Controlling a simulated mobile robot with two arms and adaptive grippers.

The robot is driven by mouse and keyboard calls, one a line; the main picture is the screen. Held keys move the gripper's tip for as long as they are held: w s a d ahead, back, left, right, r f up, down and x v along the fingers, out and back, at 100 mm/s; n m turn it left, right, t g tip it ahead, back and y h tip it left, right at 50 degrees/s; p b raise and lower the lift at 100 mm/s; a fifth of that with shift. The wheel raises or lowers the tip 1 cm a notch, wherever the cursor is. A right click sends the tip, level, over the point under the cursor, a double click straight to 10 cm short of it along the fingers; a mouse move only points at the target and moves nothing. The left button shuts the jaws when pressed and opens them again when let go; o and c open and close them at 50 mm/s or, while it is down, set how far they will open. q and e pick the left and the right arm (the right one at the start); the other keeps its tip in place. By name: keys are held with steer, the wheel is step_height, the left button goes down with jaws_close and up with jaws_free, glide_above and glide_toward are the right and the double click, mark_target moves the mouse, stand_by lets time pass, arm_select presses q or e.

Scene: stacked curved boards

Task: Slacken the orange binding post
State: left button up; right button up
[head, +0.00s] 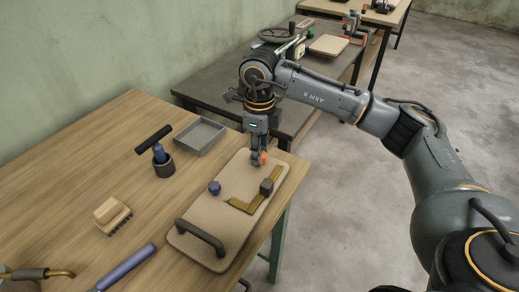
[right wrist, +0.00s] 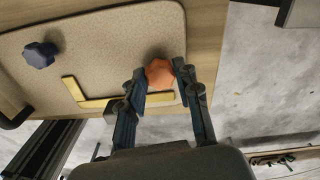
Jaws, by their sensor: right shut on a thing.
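The orange binding post (head: 263,157) stands near the far end of a tan board (head: 212,225) on the wooden table. In the right wrist view the orange knob (right wrist: 159,73) sits between the fingertips. My right gripper (head: 258,155) points down from above and is shut on the orange post; it also shows in the right wrist view (right wrist: 158,75). A blue knob (head: 214,188) stands on the same board, and it also shows in the right wrist view (right wrist: 40,54). My left gripper is not in view.
The board also carries a yellow L-shaped strip (head: 240,206), a dark block (head: 266,187) and a dark handle (head: 200,238). A grey tray (head: 200,137), a brush (head: 111,215), a blue cylinder (head: 126,266) and a T-handled tool (head: 160,155) lie left of it.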

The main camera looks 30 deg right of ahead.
steer(key=o, duration=1.1)
steer(key=shift+o, duration=0.2)
step_height(320, 180, up, 12)
